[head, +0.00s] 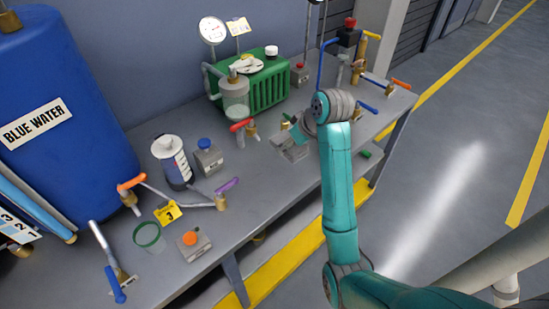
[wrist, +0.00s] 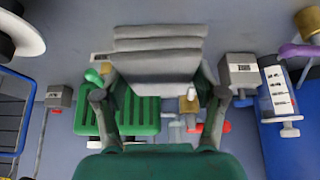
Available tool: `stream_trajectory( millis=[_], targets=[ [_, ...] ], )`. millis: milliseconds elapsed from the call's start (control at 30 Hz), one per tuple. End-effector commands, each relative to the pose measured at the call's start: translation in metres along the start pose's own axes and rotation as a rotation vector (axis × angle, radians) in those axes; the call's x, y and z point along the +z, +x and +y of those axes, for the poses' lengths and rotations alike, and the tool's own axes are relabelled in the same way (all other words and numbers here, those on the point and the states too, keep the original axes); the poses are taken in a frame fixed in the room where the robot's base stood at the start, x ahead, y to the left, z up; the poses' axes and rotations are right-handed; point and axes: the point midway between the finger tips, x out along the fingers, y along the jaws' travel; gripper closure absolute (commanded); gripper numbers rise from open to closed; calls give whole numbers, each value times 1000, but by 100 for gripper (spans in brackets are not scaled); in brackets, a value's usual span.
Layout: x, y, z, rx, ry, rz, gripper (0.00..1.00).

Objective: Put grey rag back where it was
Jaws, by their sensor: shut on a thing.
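The grey rag (head: 291,148) is a flat, folded stack of cloth over the middle of the bench, to the right of the red-handled valve. In the wrist view the rag (wrist: 158,65) fills the space between my two fingers. My gripper (head: 300,134) is shut on it, with one finger along each side. In the head view my wrist hides part of the gripper. I cannot tell whether the rag touches the bench top or hangs a little above it.
A green ribbed tank (head: 268,90) stands behind the rag. Several valves stand at the bench's right end. Bare bench top (head: 255,185) lies in front.

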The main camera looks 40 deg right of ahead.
Motion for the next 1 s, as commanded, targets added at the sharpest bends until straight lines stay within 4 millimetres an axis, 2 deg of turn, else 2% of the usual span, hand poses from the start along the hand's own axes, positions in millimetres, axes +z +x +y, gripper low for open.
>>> stream_trajectory(
  millis=[133,400,633,833,1000],
  targets=[
    [7,8,1,-2,0,-3,58],
    [28,45,1,-1,-1,-2,58],
    [35,59,1,-1,0,-1,58],
    [48,81,1,-1,0,-2,58],
    [50,84,1,0,-2,0,58]
  ],
)
